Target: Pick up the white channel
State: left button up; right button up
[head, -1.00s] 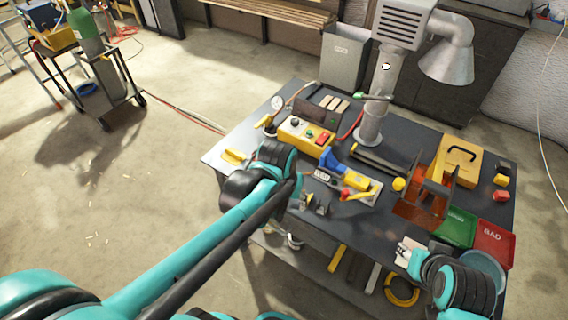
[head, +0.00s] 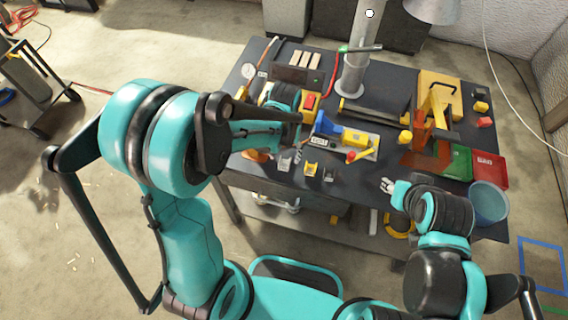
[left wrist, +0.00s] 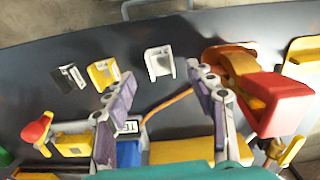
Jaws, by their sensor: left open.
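The white channel (left wrist: 159,62) lies on the dark bench top in the left wrist view, near the bench edge. It is a small U-shaped piece. My left gripper (left wrist: 160,72) is open and empty, with one finger on each side of the view; the channel shows between and just beyond the fingertips. I see no contact. In the head view my left arm reaches over the bench, and the channel is hard to make out there. My right gripper (head: 388,185) is low at the bench's front right, small and partly hidden by its arm.
A yellow channel (left wrist: 103,72) and a dark channel (left wrist: 69,78) lie beside the white one. In the head view, green (head: 459,163) and red (head: 488,170) trays and a blue-grey bucket (head: 488,203) are at the right.

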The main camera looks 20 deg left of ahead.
aim_at(284, 164)
pick_arm(q)
jog(key=f+b, duration=0.1)
jog(key=f, duration=0.3)
jog(key=shift+w, duration=0.2)
jog(key=shift+r, duration=0.1)
jog(key=shift+c, duration=1.2)
jog(key=c, duration=1)
